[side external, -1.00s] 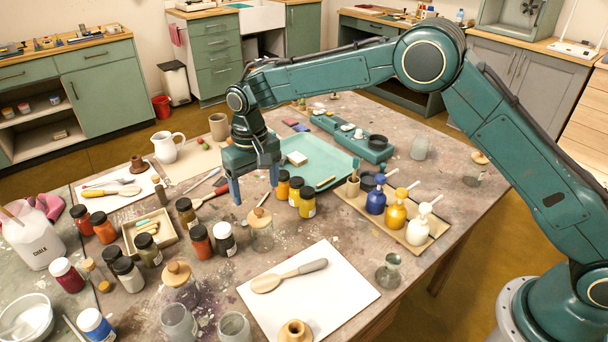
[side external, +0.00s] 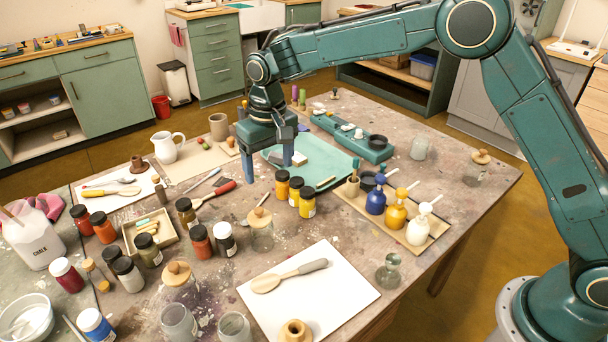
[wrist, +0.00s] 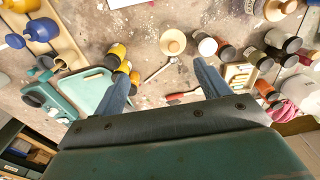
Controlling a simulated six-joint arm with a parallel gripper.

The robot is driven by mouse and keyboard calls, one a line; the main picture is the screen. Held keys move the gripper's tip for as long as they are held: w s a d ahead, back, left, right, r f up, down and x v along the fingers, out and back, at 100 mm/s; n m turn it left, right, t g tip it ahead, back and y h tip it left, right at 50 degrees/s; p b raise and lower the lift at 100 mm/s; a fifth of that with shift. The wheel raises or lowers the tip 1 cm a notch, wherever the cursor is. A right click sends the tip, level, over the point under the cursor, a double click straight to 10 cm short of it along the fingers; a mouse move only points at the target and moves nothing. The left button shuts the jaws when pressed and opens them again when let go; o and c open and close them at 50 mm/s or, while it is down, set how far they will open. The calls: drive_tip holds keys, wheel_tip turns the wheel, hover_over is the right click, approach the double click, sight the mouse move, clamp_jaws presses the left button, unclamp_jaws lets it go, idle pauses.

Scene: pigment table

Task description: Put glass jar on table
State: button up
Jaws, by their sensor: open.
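My gripper (side external: 269,178) is open and empty, pointing down above the middle of the table; its fingers also show in the wrist view (wrist: 161,72). Several glass jars stand on the table. A clear jar with a round wooden lid (side external: 262,236) stands in front of the gripper, apart from it; a round wooden lid (wrist: 173,42) shows beyond the fingers in the wrist view. Another lidded jar (side external: 181,287) and open jars (side external: 179,322) (side external: 234,327) stand at the front left. A clear jar (side external: 420,148) and a lidded one (side external: 477,168) stand at the back right. The table (side external: 340,225) is paint-stained.
Yellow and dark-lidded pigment jars (side external: 307,203) stand just right of the gripper, by a teal tray (side external: 330,165). A red-handled tool (side external: 218,192) lies to its left. Pump bottles (side external: 396,217) stand on a board. A white sheet (side external: 335,303) holds a wooden spoon (side external: 288,276).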

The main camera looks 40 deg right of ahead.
drive_tip(key=s+d+r+t, duration=0.2)
drive_tip(key=s+d+r, duration=1)
drive_tip(key=s+r, duration=0.35)
drive_tip(key=s+d+f+t, duration=0.1)
drive_tip(key=s+d, duration=0.2)
drive_tip(key=s, duration=0.7)
drive_tip(key=s+d+f+t, duration=0.1)
drive_tip(key=s+d+t, duration=0.1)
drive_tip(key=s, duration=0.8)
drive_tip(key=shift+d, duration=0.6)
drive_tip(key=shift+f, duration=0.1)
